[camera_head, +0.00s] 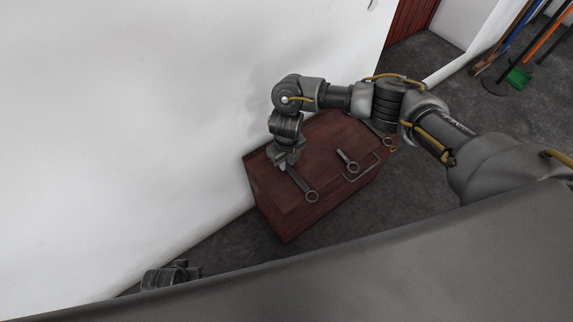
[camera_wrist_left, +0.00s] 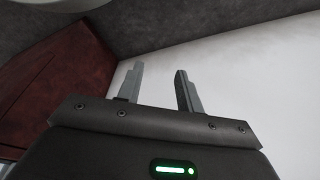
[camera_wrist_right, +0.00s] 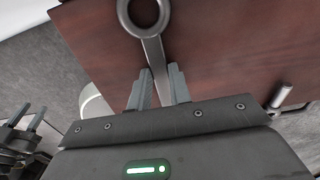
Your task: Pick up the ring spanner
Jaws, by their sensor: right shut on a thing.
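A grey ring spanner (camera_head: 300,183) lies on the top of a dark red wooden chest (camera_head: 285,222), its ring end toward the chest's near edge. My right gripper (camera_head: 289,163) points down over the spanner's other end. In the right wrist view, the fingers (camera_wrist_right: 158,88) are closed around the shank of the spanner (camera_wrist_right: 154,50), with the ring beyond them. Whether it touches the chest top is hard to tell. My left gripper (camera_wrist_left: 160,88) is open and empty, off to the chest's near left side, mostly hidden in the head view.
Another spanner (camera_head: 348,161) and a further tool (camera_head: 380,138) lie on the chest's right part, by a bent metal handle (camera_head: 374,170). A white wall (camera_head: 130,120) stands close along the left. Long-handled tools (camera_head: 520,50) stand far right.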

